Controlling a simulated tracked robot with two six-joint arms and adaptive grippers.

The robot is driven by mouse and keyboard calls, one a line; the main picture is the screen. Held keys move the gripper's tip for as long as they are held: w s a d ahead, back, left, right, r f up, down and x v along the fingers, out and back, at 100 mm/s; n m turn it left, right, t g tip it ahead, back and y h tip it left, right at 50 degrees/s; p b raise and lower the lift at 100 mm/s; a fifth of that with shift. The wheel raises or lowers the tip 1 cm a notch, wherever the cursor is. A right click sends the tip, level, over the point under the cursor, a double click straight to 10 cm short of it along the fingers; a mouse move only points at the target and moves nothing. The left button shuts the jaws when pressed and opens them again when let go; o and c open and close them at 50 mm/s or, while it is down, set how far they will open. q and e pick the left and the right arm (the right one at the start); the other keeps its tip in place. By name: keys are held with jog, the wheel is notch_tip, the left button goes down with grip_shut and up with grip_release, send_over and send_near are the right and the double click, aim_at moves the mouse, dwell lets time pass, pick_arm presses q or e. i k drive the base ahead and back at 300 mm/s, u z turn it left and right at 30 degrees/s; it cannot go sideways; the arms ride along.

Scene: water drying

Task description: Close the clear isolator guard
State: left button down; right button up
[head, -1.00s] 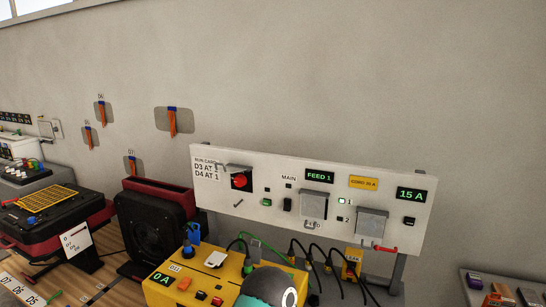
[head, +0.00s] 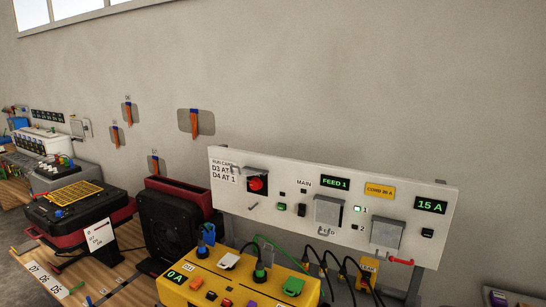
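The red isolator knob (head: 257,185) sits on a dark square at the left end of the white panel (head: 300,235) in the head view. A thin greyish flap (head: 257,172) stands out from the panel just above the knob. It looks like the isolator guard, raised, with the knob's front uncovered, but its clear part is hard to make out. A small grey hook-like piece (head: 253,206) is below the knob. Neither of my grippers is in view.
A yellow box (head: 205,285) with cables and a "0 A" display stands below the panel. A black and red fan-like unit (head: 172,220) is to its left. Two grey covers (head: 327,211) and a red handle (head: 401,261) are farther right on the panel.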

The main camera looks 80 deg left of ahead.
aim_at(243, 169)
jog(key=u, duration=0.3)
jog(key=k, duration=1.6)
jog(key=u, duration=1.1)
jog(key=i, duration=1)
jog(key=u, duration=0.05)
